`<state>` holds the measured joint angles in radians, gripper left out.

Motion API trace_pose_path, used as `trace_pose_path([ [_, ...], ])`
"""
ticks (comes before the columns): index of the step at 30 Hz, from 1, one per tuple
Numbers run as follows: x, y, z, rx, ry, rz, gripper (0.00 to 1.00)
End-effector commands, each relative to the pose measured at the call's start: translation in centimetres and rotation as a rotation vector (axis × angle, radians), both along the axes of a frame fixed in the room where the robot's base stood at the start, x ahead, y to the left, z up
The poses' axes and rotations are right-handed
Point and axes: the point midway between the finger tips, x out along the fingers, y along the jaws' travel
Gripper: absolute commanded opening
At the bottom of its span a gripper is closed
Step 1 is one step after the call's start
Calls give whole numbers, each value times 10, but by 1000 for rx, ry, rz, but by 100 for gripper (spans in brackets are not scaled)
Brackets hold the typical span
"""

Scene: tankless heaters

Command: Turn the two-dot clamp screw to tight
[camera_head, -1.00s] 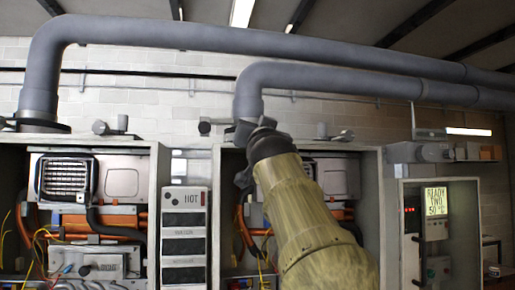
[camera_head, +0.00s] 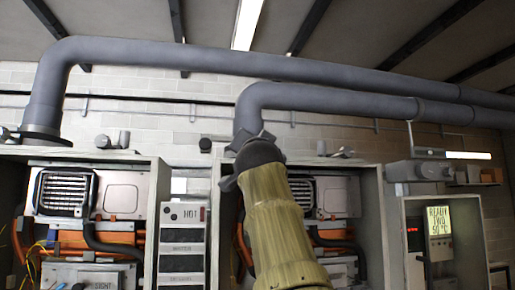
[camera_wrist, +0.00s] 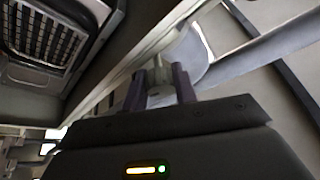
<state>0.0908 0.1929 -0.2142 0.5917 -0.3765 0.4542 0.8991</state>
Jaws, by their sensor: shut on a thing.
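My gripper (camera_head: 252,143) is at the foot of the right grey flue pipe, above the right heater cabinet. In the wrist view its two dark fingers (camera_wrist: 159,87) are shut on a small pale grey piece, which I take to be the clamp screw (camera_wrist: 157,74). The pipe (camera_head: 247,108) rises just beyond it, and also shows in the wrist view (camera_wrist: 262,42). No dots or tight mark can be read. In the head view my arm hides the screw and most of the clamp.
Small fittings (camera_head: 321,147) stick up along the cabinet tops.

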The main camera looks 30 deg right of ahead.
Motion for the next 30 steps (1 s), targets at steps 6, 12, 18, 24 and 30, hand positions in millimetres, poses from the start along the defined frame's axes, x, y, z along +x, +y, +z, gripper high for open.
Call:
trace_pose_path([
  [6,1,0,-1,3,2,1,5],
  [12,1,0,-2,3,2,1,44],
  [18,2,-1,-3,4,6,-1,49],
  [24,2,-1,-3,5,8,-2,49],
  [30,2,-2,-4,6,9,-3,49],
])
